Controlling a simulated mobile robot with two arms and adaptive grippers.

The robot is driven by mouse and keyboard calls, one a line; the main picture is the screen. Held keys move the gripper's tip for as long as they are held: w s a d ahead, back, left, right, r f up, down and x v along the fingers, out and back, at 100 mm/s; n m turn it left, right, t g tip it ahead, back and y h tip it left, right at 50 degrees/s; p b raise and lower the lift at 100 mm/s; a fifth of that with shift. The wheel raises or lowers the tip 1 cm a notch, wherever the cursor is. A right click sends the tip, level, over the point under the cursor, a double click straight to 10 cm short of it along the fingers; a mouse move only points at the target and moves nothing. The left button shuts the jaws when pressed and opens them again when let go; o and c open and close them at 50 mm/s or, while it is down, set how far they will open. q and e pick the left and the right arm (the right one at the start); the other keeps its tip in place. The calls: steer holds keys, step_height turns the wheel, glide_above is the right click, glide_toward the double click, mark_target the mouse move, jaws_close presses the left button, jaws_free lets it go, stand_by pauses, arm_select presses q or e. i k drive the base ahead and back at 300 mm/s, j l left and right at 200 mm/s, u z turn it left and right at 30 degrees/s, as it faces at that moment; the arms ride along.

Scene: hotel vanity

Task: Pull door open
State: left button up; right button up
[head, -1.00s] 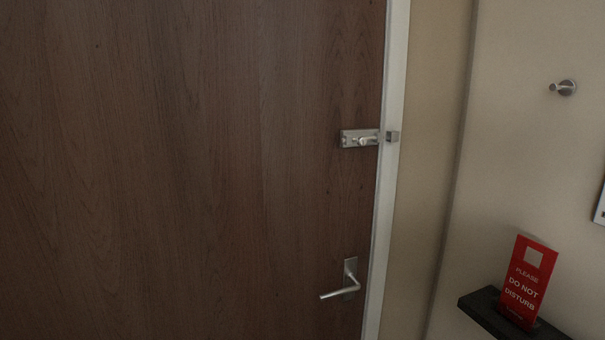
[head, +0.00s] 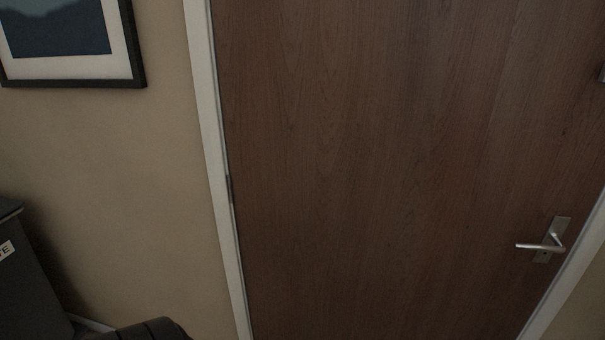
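The brown wooden door (head: 380,150) fills the middle and right of the head view. It looks shut in its white frame (head: 213,160). A silver lever handle (head: 543,246) sits on the door's right side, its lever pointing left and about level. A hinge (head: 229,188) shows at the left edge. A small part of a metal fitting (head: 602,76) shows at the right picture edge. Neither gripper can be made out. A dark rounded part at the bottom left may be part of my arm.
A dark cabinet (head: 28,285) with a white label stands at the lower left against the beige wall. A framed picture (head: 70,66) hangs above it. Nothing is seen in front of the door's face.

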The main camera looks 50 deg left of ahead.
mark_target(388, 160)
steer(key=u, duration=1.3)
steer(key=i+l, duration=0.05)
